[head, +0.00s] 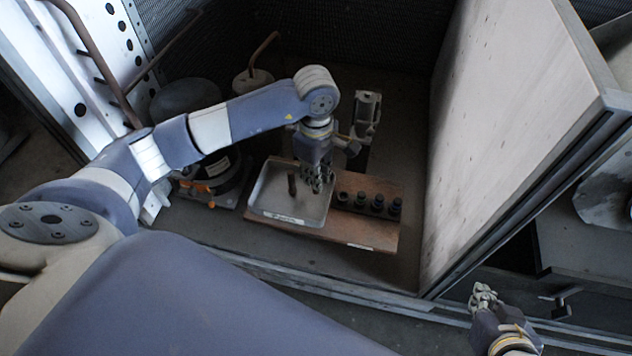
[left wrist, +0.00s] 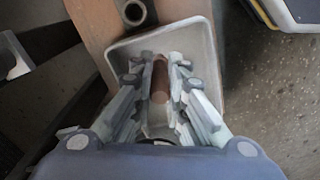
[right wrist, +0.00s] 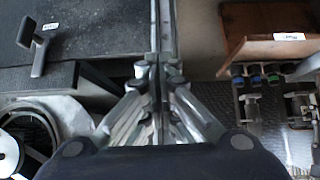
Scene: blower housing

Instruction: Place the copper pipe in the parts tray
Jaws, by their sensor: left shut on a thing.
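The parts tray (head: 262,207) is a shallow pale metal tray with a label on its front edge. It sits on the left part of a brown wooden board. My left gripper (head: 318,180) points down over the tray's right side. In the left wrist view, the left gripper (left wrist: 158,85) is shut on the copper pipe (left wrist: 160,80), a short brown piece between its fingers, with the tray (left wrist: 205,60) behind it. The pipe shows in the head view (head: 291,185) over the tray. I cannot tell whether it touches the tray floor. My right gripper (head: 484,297) is shut and empty, outside the housing.
Several dark sockets (head: 361,200) stand in a row on the wooden board (head: 385,232), right of the tray. A tall pale panel (head: 500,130) walls off the right side. A bent copper-coloured tube (head: 262,50) rises behind my left arm. A dark surface with a handle (right wrist: 40,50) lies near my right gripper.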

